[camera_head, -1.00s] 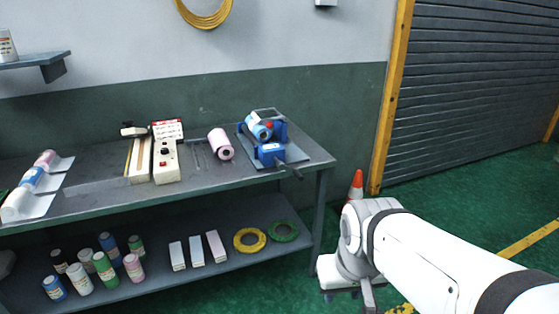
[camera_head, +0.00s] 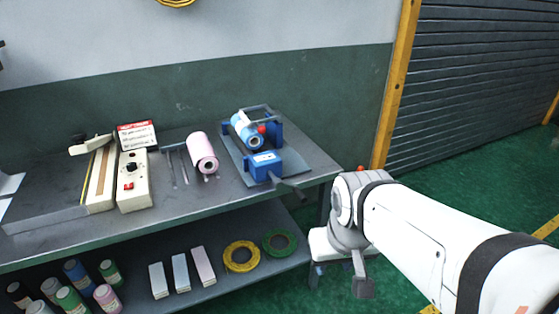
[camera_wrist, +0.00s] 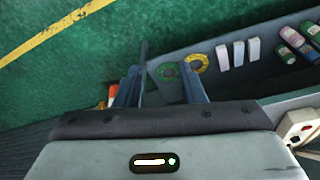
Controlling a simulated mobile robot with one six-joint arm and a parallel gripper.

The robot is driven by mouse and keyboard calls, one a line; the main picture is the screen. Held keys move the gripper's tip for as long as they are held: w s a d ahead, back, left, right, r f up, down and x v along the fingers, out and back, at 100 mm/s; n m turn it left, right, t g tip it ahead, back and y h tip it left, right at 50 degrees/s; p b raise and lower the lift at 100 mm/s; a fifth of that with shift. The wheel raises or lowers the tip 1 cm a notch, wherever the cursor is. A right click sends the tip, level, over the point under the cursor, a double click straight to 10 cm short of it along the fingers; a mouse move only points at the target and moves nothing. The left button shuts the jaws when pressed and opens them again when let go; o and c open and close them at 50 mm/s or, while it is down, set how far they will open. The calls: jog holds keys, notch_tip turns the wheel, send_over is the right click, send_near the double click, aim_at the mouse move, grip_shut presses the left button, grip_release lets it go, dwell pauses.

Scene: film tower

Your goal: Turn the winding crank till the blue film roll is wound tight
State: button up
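The blue film roll (camera_head: 243,128) lies in the winder (camera_head: 264,166), a blue device on a plate at the right end of the workbench. Whether the film is loose or tight is too small to tell. The winder is not in the wrist view.
A pink roll (camera_head: 202,153) and a beige control box (camera_head: 134,182) stand left of the winder on the workbench (camera_head: 200,200). The lower shelf (camera_head: 215,290) holds bottles, boxes, a yellow ring and a green ring. An orange cone (camera_wrist: 113,91) stands near the bench end. Green floor is open to the right.

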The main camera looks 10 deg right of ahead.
jog(key=shift+o, duration=0.5)
jog(key=shift+d, duration=0.1)
jog(key=shift+o, duration=0.2)
jog(key=w+d+f+t+h+b, duration=0.1)
jog(key=w+d+f+t+b, duration=0.1)
jog(key=w+d+f+b, duration=0.1)
jog(key=w+f+b, duration=0.1)
jog(key=w, duration=0.1)
jog(key=shift+w+f+b, duration=0.15)
jog(key=shift+w+b, duration=0.15)
jog(key=n+t+y+b, duration=0.5)
jog(key=t+b, duration=0.8)
jog(key=b, duration=0.8)
send_near(304, 201)
jog(key=w+m+y, duration=0.1)
jog(key=w, duration=0.3)
jog(key=x, duration=0.7)
jog(key=shift+a+b, duration=0.25)
jog(key=shift+b, duration=0.1)
jog(key=shift+c, duration=0.3)
grip_shut()
